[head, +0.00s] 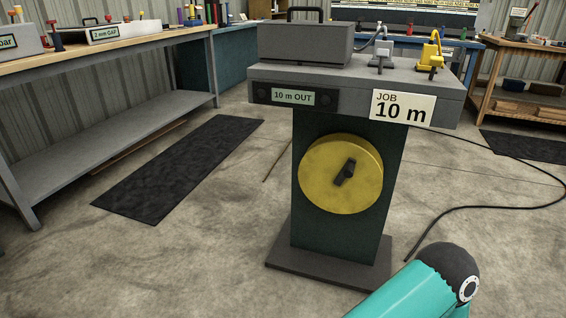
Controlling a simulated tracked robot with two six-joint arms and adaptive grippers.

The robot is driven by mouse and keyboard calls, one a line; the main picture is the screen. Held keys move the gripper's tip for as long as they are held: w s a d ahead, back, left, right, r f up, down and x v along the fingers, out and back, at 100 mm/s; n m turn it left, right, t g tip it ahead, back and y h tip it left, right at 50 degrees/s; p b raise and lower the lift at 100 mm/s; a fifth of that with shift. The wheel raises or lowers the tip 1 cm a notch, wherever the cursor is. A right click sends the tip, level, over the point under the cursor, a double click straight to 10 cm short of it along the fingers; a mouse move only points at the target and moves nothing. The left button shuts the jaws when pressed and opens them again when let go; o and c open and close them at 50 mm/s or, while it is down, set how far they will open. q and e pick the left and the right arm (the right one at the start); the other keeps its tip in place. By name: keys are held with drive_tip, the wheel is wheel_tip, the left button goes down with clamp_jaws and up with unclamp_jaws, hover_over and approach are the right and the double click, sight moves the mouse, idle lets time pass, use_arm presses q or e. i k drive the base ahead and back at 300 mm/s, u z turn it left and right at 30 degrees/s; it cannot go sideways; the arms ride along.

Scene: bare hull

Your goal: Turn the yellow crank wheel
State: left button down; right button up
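The yellow crank wheel (321,184) is a thick round disc on the front of a dark green pedestal (306,235). A small black handle (345,173) sits near the wheel's middle, tilted to the upper right. Above the wheel, a grey top carries a display (293,97) reading "10 m OUT" and a white card (403,107) reading "JOB 10 m". A teal and black link of my arm shows at the bottom right, apart from the wheel. Neither of my grippers is in view.
A grey box with a handle (305,43) and a yellow fitting (430,55) stand on the pedestal top. A black cable (470,207) runs along the floor at the right. A workbench (110,55) and black mat (180,168) are at the left. Floor before the pedestal is clear.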

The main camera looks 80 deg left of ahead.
sight(342, 173)
drive_tip(key=u, duration=1.3)
drive_tip(key=i, duration=1.1)
drive_tip(key=u, duration=0.35)
